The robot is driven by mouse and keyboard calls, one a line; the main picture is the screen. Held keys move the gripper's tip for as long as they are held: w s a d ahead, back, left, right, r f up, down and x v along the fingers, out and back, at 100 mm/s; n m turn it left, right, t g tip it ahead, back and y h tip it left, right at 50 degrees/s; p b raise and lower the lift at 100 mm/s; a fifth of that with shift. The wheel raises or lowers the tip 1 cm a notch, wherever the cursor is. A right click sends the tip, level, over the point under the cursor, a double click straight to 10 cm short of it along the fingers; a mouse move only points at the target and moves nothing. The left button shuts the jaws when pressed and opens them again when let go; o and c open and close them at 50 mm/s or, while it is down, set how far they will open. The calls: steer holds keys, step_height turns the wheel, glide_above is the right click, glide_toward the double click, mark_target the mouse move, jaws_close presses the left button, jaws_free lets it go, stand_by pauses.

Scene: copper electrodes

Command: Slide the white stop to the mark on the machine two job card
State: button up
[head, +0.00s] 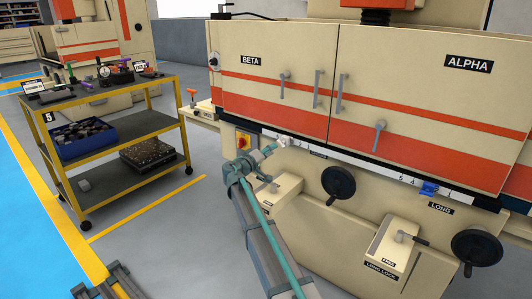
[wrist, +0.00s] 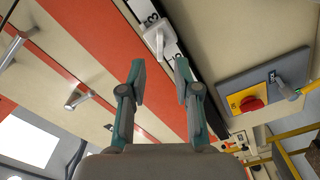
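The white stop (wrist: 158,36) sits on the numbered scale rail, close to a printed 3, in the wrist view. It also shows small at the left part of the rail in the head view (head: 286,141). My gripper (wrist: 160,66) is open, with its two fingers apart and nothing between them. The stop lies just beyond the fingertips, apart from them. In the head view my gripper (head: 274,148) is beside the stop. White cards stand on the cart, one at the left (head: 33,86) and one at the back (head: 140,66); I cannot read which is for machine two.
A blue stop (head: 428,188) sits on the right part of the rail. Door handles (head: 317,88) jut out above it. Handwheels (head: 338,182) and lock levers (head: 400,238) stand out below. A red button on a yellow plate (wrist: 250,103) is near the rail. The cart (head: 105,115) stands left.

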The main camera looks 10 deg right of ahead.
mark_target(280, 144)
steer(key=p+x, duration=0.1)
steer(key=x, duration=0.4)
steer(key=shift+a+r+p, duration=0.1)
steer(key=shift+r+p, duration=0.05)
steer(key=shift+p, duration=0.2)
steer(key=shift+w+d+f+b, duration=0.25)
steer(key=shift+d+b, duration=0.1)
steer(key=shift+b, duration=0.15)
jaws_close()
